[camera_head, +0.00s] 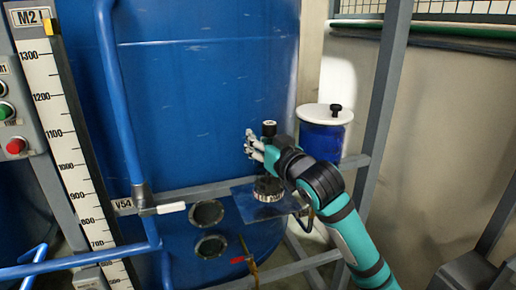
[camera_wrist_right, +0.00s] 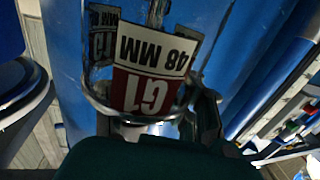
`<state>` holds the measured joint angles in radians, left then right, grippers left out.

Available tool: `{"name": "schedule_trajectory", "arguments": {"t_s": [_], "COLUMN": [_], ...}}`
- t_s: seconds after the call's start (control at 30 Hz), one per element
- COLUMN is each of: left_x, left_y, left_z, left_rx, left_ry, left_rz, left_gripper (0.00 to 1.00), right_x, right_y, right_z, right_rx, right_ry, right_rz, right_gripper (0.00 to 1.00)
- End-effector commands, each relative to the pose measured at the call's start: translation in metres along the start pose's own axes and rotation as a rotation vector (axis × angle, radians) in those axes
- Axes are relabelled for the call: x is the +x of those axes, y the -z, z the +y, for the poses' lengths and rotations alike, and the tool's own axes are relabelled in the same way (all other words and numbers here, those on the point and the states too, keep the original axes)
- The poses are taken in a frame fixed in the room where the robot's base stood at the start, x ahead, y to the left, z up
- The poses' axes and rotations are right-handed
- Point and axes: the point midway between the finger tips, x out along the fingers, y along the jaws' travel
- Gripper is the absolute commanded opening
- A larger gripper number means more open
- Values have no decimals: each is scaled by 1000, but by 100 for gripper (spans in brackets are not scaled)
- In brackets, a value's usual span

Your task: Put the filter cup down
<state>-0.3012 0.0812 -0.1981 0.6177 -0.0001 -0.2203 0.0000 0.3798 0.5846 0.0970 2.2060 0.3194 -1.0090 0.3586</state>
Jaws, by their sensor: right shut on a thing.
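The filter cup (camera_wrist_right: 158,60) shows in the right wrist view as a clear vessel. It carries an upside-down label reading "G1" on red and "48 MM" on white. My right gripper (camera_head: 254,146) is in front of the big blue tank in the head view, with pale fingers. It is shut on the cup, and a dark finger (camera_wrist_right: 206,118) shows beside the cup in the wrist view. In the head view I cannot clearly make out the cup at the fingers. My left gripper is not in view.
A dark round piece with a ribbed pale side (camera_head: 268,189) sits on a bluish plate (camera_head: 243,203) below my right gripper. A blue container with a white lid (camera_head: 320,113) stands right of it. The blue tank (camera_head: 205,80), grey frame bars (camera_head: 385,85) and scale (camera_head: 70,140) surround the space.

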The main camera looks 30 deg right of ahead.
Motion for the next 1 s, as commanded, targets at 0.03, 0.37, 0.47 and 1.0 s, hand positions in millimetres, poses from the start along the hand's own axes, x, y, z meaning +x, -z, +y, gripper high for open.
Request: {"name": "schedule_trajectory", "arguments": {"t_s": [0.03, 0.37, 0.47, 1.0], "left_x": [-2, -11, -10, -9], "left_y": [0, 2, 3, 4], "left_z": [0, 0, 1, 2], "left_rx": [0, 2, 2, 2], "left_ry": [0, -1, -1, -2], "left_rz": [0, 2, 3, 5], "left_gripper": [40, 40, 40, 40], "right_x": [2, 2, 2, 2], "right_y": [1, -33, -35, -38], "right_z": [3, 4, 4, 4], "right_rx": [0, 0, -1, 0], "right_ry": [0, 0, 0, 1], "right_rz": [2, 1, 4, -1], "right_gripper": [0, 0, 0, 44]}}
